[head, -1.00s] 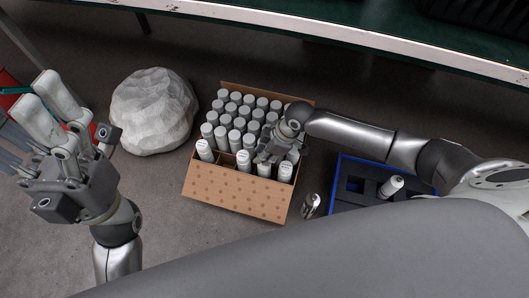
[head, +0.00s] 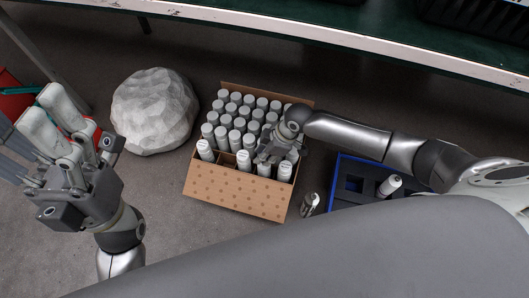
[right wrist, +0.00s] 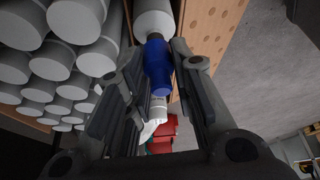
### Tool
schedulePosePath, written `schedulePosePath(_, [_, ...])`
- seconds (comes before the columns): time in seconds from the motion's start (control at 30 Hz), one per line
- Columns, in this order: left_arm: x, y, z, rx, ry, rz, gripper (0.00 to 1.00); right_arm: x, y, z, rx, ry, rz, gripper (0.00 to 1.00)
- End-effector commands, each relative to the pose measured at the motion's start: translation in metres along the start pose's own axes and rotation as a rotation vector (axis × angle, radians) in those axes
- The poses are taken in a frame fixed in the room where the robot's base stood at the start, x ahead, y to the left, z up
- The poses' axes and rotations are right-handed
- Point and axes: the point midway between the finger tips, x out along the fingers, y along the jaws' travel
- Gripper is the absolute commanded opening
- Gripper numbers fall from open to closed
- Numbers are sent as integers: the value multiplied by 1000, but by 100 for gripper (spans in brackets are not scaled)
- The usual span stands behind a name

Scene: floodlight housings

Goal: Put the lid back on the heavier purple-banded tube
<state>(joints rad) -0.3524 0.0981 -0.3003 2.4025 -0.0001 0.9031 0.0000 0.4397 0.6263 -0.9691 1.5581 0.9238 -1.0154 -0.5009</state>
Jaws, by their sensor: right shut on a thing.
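My right gripper (head: 268,153) is over the front part of a cardboard box of white tubes. In the right wrist view its fingers (right wrist: 160,88) are closed around a blue piece (right wrist: 158,68) that looks like a lid. A white tube (right wrist: 153,18) shows just beyond the blue piece; I cannot tell whether they touch. Several white tubes (head: 243,160) stand in the box, and one stands in a blue-edged tray (head: 391,185). No purple band can be made out. My left gripper (head: 58,120) is open and empty at the left, away from the box.
The box's front wall (head: 235,199) faces me. A pale rock (head: 155,110) lies left of the box. A small metallic cylinder (head: 310,204) stands between box and tray (head: 342,180). A green shelf with a white edge (head: 330,33) runs along the back. Red bins (head: 12,95) are far left.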

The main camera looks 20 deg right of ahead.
Motion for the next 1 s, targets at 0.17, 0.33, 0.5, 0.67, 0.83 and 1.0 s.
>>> schedulePosePath(0.17, [-2, 0, 2, -1, -10, 0, 64, 0, 0, 0, 0, 0, 0, 24])
schedulePosePath(0.33, [-2, 0, 2, -1, -11, 1, 64, 0, 0, 0, 0, 0, 0, 46])
schedulePosePath(0.5, [-2, 0, 2, -1, -9, 2, 64, 0, 0, 0, 0, 0, 0, 48])
schedulePosePath(0.67, [-1, 0, 2, 0, -5, 3, 64, 0, 0, 0, 0, 0, 0, 59])
schedulePosePath(0.83, [0, 0, 2, 0, -3, 4, 64, 0, 0, 0, 0, 0, 0, 70])
schedulePosePath(1.0, [0, 0, 2, 0, -3, 4, 64, 0, 0, 0, 0, 0, 0, 70])
